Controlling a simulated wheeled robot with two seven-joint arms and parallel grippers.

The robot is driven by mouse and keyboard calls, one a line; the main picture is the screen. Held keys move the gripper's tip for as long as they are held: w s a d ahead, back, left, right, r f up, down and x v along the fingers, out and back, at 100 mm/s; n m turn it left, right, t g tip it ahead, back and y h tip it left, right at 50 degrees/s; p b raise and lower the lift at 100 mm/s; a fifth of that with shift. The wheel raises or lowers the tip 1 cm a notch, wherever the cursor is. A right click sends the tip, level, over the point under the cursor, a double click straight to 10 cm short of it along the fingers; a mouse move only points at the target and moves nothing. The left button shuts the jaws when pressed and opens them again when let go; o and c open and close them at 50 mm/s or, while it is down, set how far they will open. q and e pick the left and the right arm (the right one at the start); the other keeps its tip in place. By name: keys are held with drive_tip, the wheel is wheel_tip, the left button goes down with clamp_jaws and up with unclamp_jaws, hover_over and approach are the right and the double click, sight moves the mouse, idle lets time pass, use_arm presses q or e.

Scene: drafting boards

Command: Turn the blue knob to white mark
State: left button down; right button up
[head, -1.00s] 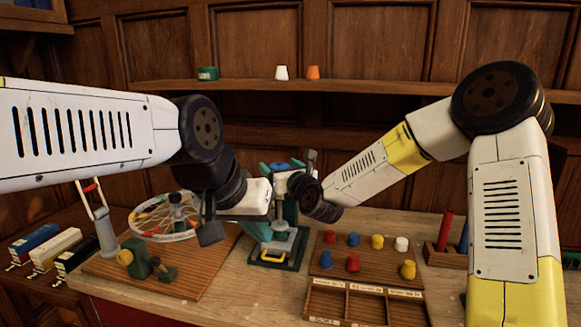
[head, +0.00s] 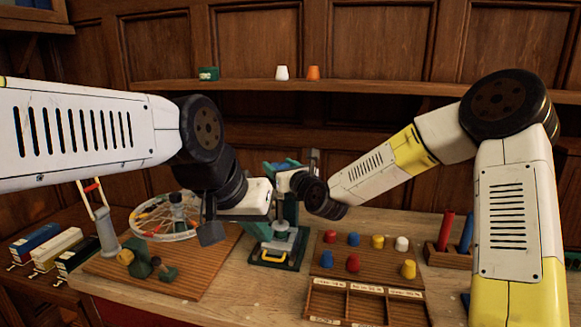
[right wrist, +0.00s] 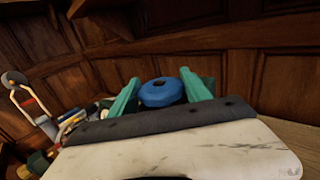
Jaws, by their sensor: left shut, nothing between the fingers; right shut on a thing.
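The blue knob (right wrist: 163,92) shows in the right wrist view as a round blue piece with a dark hollow in its top. It sits between the two teal fingers of my right gripper (right wrist: 163,93), which is shut on it. My left gripper (head: 289,209) is lower, shut and empty, in front of the device's upright. I cannot make out a white mark.
A spoked wheel (head: 165,222) stands left. A shelf (head: 350,87) runs behind.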

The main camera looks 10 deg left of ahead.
drive_tip(key=n+g+y, duration=0.2)
drive_tip(key=g+y, duration=0.1)
drive_tip(key=shift+f+n, duration=0.2)
drive_tip(key=shift+n, duration=0.2)
drive_tip(key=n+g+y, duration=0.1)
drive_tip(key=g, duration=0.1)
drive_tip(key=n+g+y, duration=0.2)
drive_tip(key=g, duration=0.1)
drive_tip(key=shift+a+r, duration=0.1)
drive_tip(key=shift+r, duration=0.1)
drive_tip(key=n+g+y, duration=0.1)
drive_tip(key=n+g, duration=0.2)
drive_tip(key=g, duration=0.1)
drive_tip(key=shift+w+f+n+g, duration=0.1)
drive_tip(key=shift+n+g, duration=0.2)
drive_tip(key=n+g, duration=0.2)
drive_tip(key=g, duration=0.2)
drive_tip(key=shift+n, duration=0.4)
drive_tip(key=n+g+h, duration=0.1)
drive_tip(key=n+g, duration=0.1)
drive_tip(key=g, duration=0.2)
drive_tip(key=shift+n+g, duration=0.3)
drive_tip(key=shift+n, duration=0.1)
drive_tip(key=shift+w+n+g+h, duration=0.1)
drive_tip(key=shift+n+g+h, duration=0.8)
drive_tip(key=shift+g, duration=0.4)
drive_tip(key=shift+s+n+g+h, duration=0.2)
drive_tip(key=shift+n+g+h, duration=0.3)
drive_tip(key=shift+n+g, duration=0.15)
